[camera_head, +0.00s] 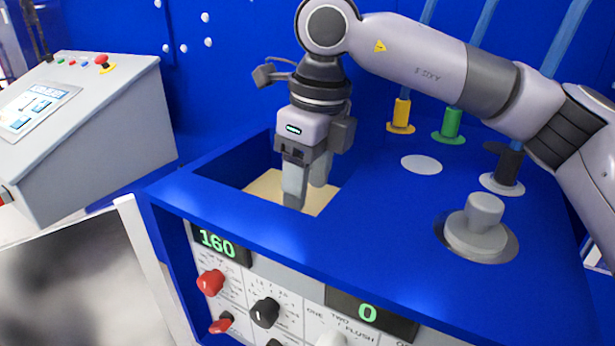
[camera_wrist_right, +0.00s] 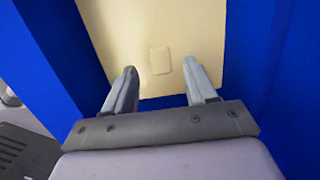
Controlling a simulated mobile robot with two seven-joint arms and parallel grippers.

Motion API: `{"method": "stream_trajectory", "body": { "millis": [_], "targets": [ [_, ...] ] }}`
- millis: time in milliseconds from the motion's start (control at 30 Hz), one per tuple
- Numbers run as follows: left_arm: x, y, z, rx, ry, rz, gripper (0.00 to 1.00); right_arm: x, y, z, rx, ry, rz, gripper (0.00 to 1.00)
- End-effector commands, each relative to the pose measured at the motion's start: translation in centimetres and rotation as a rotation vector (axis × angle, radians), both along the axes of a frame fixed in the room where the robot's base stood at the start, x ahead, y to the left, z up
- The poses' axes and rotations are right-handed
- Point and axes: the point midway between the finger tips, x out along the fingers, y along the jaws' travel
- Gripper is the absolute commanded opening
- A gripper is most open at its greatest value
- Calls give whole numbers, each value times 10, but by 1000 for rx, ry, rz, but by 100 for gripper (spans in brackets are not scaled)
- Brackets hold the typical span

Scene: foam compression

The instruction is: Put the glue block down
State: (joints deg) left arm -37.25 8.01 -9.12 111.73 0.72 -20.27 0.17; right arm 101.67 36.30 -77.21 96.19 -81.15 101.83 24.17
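My right gripper (camera_head: 307,194) reaches down into the square opening in the blue machine top. In the right wrist view the same gripper (camera_wrist_right: 161,68) has its two fingers spread apart. The small pale glue block (camera_wrist_right: 161,60) shows against the cream surface (camera_wrist_right: 115,20), between and slightly beyond the fingertips, with a gap on both sides. I cannot tell its exact height over that surface. In the head view the cream surface (camera_head: 265,187) shows at the bottom of the opening, and the block cannot be made out there. My left gripper is not in view.
Blue walls (camera_head: 230,165) surround the opening closely. To the right stand a grey knob (camera_head: 478,228) and yellow (camera_head: 401,115), green (camera_head: 450,125) and black (camera_head: 507,170) fittings. A grey control console (camera_head: 90,140) is at the left. Displays (camera_head: 216,243) and dials line the front panel.

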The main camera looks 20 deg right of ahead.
Motion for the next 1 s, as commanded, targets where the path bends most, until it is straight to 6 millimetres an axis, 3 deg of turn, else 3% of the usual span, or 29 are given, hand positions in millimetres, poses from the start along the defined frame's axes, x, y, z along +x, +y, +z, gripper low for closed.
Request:
{"method": "stream_trajectory", "body": {
  "millis": [267,467,567,800,1000],
  "targets": [
    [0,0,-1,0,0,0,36,-1,0,-5,-3,10,1,56],
    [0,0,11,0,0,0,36,0,0,9,-3,8,0,56],
    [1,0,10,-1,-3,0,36,-1,0,25,0,3,-1,56],
    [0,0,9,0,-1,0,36,-7,-4,83,1,2,1,56],
    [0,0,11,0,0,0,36,-10,-7,117,0,4,0,56]
  ]
}}
